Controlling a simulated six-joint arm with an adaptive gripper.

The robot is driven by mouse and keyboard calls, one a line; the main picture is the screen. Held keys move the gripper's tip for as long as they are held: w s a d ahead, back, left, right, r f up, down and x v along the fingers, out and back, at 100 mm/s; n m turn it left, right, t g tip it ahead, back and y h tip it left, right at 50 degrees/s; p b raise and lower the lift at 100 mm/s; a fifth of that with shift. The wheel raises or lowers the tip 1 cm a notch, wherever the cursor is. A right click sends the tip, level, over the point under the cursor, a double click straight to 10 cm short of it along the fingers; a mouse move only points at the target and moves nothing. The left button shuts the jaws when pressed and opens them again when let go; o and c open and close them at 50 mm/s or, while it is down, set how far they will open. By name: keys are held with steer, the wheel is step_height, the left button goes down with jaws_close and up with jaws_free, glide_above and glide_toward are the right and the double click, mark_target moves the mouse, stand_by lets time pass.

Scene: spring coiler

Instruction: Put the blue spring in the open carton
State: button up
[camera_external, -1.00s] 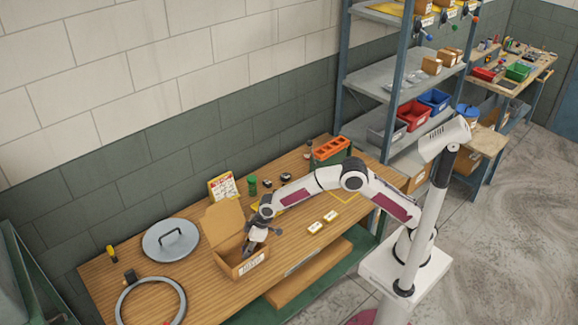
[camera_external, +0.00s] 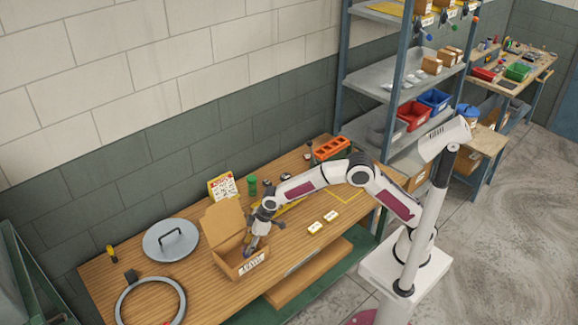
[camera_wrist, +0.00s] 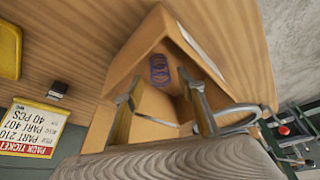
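The open carton (camera_external: 227,264) stands near the front edge of the bench with its flap (camera_external: 222,220) raised, and it fills the middle of the wrist view (camera_wrist: 225,42). The blue spring (camera_wrist: 159,70) shows blue-purple inside the carton in the wrist view, beyond my fingertips. I cannot make it out clearly in the external view. My gripper (camera_wrist: 161,93) points down into the carton opening. Its two fingers are spread, with a gap between them and nothing held there. In the external view my gripper (camera_external: 252,246) is at the carton's mouth, beside the raised flap.
A round grey lid with a handle (camera_external: 171,241) and a ring (camera_external: 151,302) lie left of the carton. A yellow ticket card (camera_external: 222,187) and green container (camera_external: 253,187) stand behind. Two small pale boxes (camera_external: 322,222) lie right. An orange-topped bin (camera_external: 332,149) stands farther right.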

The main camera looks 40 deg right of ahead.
steer(key=v, duration=0.8)
steer(key=shift+r, duration=0.25)
steer(key=shift+s, duration=0.15)
steer(key=shift+d, duration=0.2)
steer(key=s+d+r+m+t, duration=0.15)
steer(key=d+r, duration=0.25)
steer(key=d, duration=0.5)
steer(key=s+d+r+m+h, duration=0.15)
steer(key=d+r, duration=0.25)
steer(key=d, duration=0.5)
steer(key=d+r+m+y, duration=0.15)
steer(key=d+r, duration=0.25)
steer(key=d, duration=0.5)
steer(key=s+d+f+m+t+h, duration=0.1)
steer(key=s+d+m, duration=0.5)
steer(key=s+d, duration=1.4)
steer(key=f+h, duration=0.1)
steer(key=h, duration=0.1)
steer(key=shift+f+m+t+h, duration=0.2)
steer(key=shift+m+t+h, duration=0.1)
steer(key=shift+m+t, duration=0.05)
